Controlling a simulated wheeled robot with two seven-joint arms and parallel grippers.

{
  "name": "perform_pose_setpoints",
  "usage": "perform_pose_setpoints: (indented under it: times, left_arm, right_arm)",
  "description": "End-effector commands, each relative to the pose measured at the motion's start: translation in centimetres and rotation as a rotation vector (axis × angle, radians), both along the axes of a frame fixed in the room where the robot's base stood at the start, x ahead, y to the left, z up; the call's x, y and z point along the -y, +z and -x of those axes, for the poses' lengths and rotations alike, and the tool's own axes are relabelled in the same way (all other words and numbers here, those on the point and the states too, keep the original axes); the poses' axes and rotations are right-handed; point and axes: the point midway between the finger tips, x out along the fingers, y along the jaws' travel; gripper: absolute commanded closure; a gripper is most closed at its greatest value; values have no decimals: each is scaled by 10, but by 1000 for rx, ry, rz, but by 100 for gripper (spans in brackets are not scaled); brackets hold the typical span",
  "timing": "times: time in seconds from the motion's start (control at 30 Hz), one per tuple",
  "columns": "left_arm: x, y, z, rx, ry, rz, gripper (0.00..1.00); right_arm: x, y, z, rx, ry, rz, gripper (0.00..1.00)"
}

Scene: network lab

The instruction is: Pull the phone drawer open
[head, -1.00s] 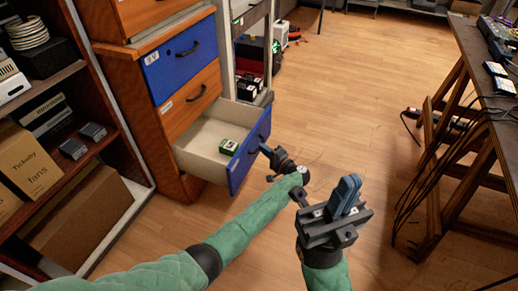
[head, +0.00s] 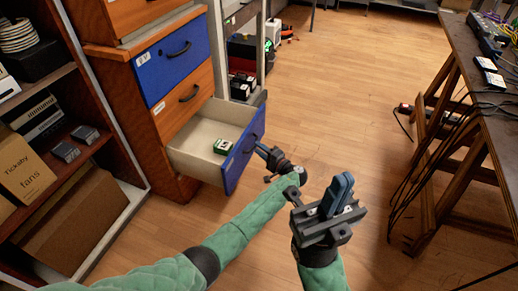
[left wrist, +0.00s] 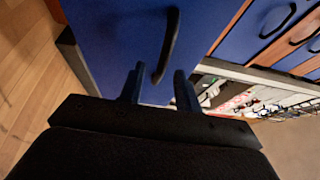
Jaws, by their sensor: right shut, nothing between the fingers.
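I cannot read which drawer is the phone drawer. My left gripper (head: 262,150) is at this drawer's outer face. In the left wrist view the dark bar handle (left wrist: 168,42) reaches down toward the gap between my left fingers (left wrist: 158,88), which stand apart. I cannot tell whether they touch it. My right gripper (head: 338,195) is shut and empty, in the air right of the drawer.
Above the open drawer are a shut orange drawer (head: 183,96) and a shut blue drawer (head: 172,55). A shelf with boxes (head: 25,165) stands at the left. A wooden table (head: 470,90) with hanging cables is at the right. The floor between is mostly clear.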

Motion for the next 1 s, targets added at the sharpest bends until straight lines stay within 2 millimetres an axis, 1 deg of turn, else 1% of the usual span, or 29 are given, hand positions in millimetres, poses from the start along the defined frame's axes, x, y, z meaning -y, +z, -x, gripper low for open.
perform_pose_setpoints:
  times: [0.3, 0.43, 0.57, 1.0]
  left_arm:
    - [36, -1, 32, -1, -2, 1, 67]
    - [47, -2, 42, 0, 0, 1, 67]
    - [50, -2, 45, 1, 0, 1, 67]
    - [50, -3, 45, 0, 0, 0, 67]
  right_arm:
    - [1, 6, 0, 11, -12, 8, 100]
    - [2, 6, 0, 7, -16, 10, 100]
    - [2, 3, 1, -1, -17, 10, 100]
    - [2, 4, -1, 2, -20, 8, 100]
